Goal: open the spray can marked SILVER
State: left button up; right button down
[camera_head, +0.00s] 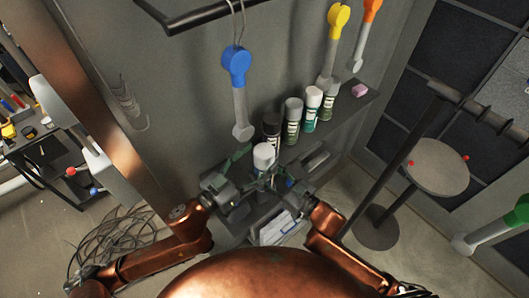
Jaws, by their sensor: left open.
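A spray can with a white cap (264,155) shows between my two grippers in front of the shelf; its lower body is largely hidden and no label can be read. My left gripper (247,180) is open, just left of and below this cap; whether it touches the can is unclear. My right gripper (274,182) is close below the cap on the right side, small and overlapped, so its jaw state is unclear. Behind stand a dark can (271,127), an olive can with a pale cap (292,122), a white-and-green can (311,107) and a green can (327,100). The SILVER marking is not legible.
The cans stand on a narrow wall shelf (345,107) with a pink block (360,90). Blue (236,65), yellow (337,20) and orange (372,8) handled tools hang above. A round stand (437,168) is at right; cables (120,240) lie on the floor at left.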

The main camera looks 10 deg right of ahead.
aim_at(264, 151)
pick_arm(q)
jog(key=shift+x, duration=1.4)
jog(key=shift+c, duration=0.6)
jog(key=c, duration=1.3)
jog(key=shift+r, duration=0.1)
jog(key=shift+r, duration=1.05)
